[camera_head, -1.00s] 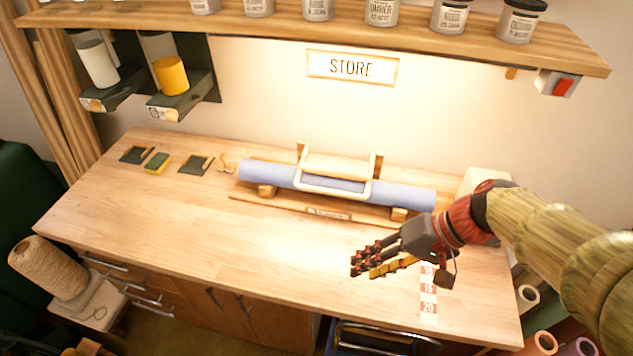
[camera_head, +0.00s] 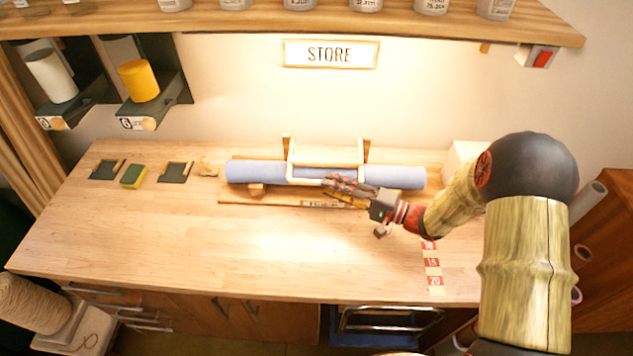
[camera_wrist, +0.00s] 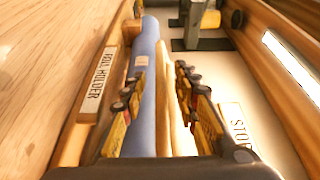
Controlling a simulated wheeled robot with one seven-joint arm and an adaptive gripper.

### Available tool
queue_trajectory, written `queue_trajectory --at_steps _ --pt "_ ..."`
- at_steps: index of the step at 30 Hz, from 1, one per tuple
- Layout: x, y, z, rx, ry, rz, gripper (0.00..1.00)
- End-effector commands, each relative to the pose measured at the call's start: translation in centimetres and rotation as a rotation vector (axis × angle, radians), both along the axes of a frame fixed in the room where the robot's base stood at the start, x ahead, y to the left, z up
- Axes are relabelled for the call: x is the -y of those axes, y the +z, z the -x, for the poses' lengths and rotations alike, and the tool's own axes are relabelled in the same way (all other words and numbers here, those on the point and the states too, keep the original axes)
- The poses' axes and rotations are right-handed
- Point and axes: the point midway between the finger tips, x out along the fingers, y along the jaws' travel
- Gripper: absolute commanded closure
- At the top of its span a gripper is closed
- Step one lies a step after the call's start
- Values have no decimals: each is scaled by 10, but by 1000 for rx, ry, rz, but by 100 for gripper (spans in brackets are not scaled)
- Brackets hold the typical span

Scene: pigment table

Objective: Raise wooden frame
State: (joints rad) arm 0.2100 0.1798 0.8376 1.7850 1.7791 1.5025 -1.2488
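The pale wooden frame (camera_head: 305,182) lies over a blue roll (camera_head: 258,172) on a wooden holder (camera_head: 235,197) at the back of the table. Its front bar crosses in front of the roll. My gripper (camera_head: 342,186) is at the right part of this bar, with its fingers pointing left. In the wrist view, the fingers (camera_wrist: 160,98) are spread apart, with a pale wooden bar (camera_wrist: 173,105) and part of the blue roll between them. I cannot tell whether either finger touches the bar.
A label (camera_wrist: 98,80) ending in "HOLDER" sits on the holder's front. Sponge (camera_head: 133,176) and dark pads lie at the back left. A white block (camera_head: 460,158) stands behind my arm. A shelf with jars hangs above. The front left of the table is clear.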

Motion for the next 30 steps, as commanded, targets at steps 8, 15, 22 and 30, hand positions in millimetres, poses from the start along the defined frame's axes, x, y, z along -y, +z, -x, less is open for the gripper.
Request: queue_trajectory --at_steps 8,15,22,30 --pt "-36 -1 -15 0 4 1 70" --pt "-45 1 -20 0 2 0 70" --pt "-45 1 -20 0 2 1 73" --pt "-45 1 -20 0 2 1 88"
